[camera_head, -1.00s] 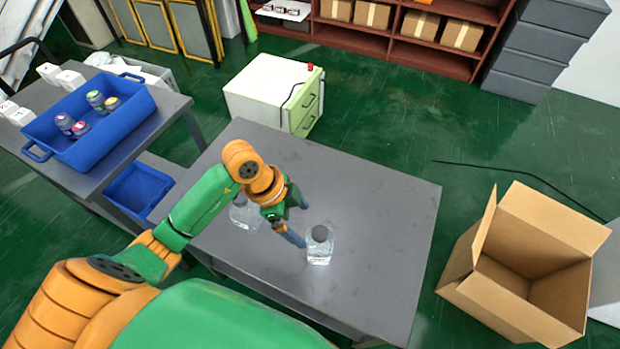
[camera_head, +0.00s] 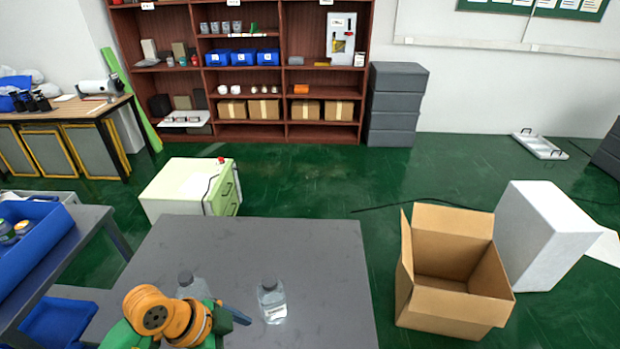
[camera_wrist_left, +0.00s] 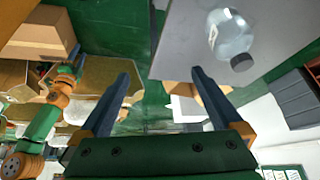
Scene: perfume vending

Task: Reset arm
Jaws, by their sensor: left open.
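Two clear glass bottles with grey caps stand on the grey table (camera_head: 310,245) in the head view. The right bottle (camera_head: 272,303) is upright; the left bottle (camera_head: 192,287) is partly hidden behind my left arm. My left gripper (camera_head: 240,314) is just left of the right bottle, apart from it in the picture. In the left wrist view, the left gripper's fingers (camera_wrist_left: 161,78) are spread with nothing between them. A bottle (camera_wrist_left: 229,38) shows beyond the right finger. A green and orange arm at the left there seems to be my right arm; its jaws are too small to read.
An open, empty cardboard box (camera_head: 450,275) stands on the floor right of the table, beside a white block (camera_head: 545,235). A blue crate (camera_head: 30,245) with small jars is at the left. A pale cabinet (camera_head: 185,187) stands behind the table.

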